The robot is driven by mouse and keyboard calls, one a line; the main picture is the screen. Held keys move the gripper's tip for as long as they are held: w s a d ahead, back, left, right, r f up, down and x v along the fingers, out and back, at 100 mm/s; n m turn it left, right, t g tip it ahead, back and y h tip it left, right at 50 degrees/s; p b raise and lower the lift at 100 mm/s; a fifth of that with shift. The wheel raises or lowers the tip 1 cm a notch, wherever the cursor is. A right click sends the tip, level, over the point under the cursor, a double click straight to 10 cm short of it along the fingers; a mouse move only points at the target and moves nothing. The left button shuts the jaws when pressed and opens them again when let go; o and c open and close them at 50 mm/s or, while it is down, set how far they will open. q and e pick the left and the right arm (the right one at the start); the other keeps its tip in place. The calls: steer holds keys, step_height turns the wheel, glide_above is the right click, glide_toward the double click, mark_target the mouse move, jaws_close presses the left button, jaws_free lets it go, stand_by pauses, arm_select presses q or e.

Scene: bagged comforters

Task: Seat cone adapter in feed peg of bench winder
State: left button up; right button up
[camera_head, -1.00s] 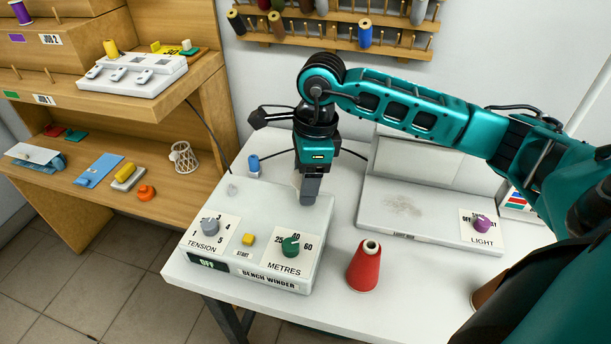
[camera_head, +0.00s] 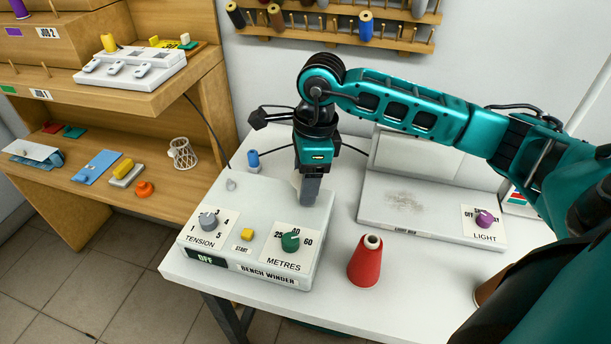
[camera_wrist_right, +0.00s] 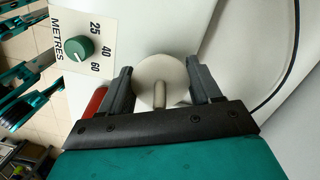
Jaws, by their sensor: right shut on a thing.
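The bench winder (camera_head: 250,282) is a white box with dials, at the left front of the white table. My right gripper (camera_head: 309,193) points down over its back right part. It is shut on the pale cone adapter (camera_head: 296,181), which the fingers mostly hide. In the right wrist view the adapter (camera_wrist_right: 150,72) is a pale round disc between the fingers of the gripper (camera_wrist_right: 162,85), with a short pale stem. I cannot tell whether it touches the winder, and I cannot make out the feed peg. My left gripper is out of view.
A red thread cone (camera_head: 366,262) stands right of the winder. A blue spool (camera_head: 253,159) stands behind it. A small grey stub (camera_head: 231,184) rises from its top. A light box (camera_head: 425,215) fills the table's back right. A wooden shelf unit (camera_head: 150,205) stands left.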

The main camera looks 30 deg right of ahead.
steer(key=shift+f+b, duration=0.45)
steer(key=shift+f, duration=0.1)
steer(key=o, duration=1.2)
steer(key=shift+o, duration=0.2)
steer(key=shift+r, duration=0.1)
steer(key=shift+s+d+r+p, duration=0.15)
steer(key=shift+r+p, duration=1)
steer(key=shift+r, duration=0.6)
steer(key=shift+w+d+r+p, duration=0.1)
steer(key=shift+r+p, duration=1.05)
steer(key=shift+r, duration=0.55)
step_height(320, 180, up, 13)
steer(key=d, duration=0.1)
steer(key=shift+s+d+p, duration=0.2)
steer(key=shift+s+p, duration=0.15)
steer(key=shift+s, duration=0.05)
steer(key=shift+f, duration=0.15)
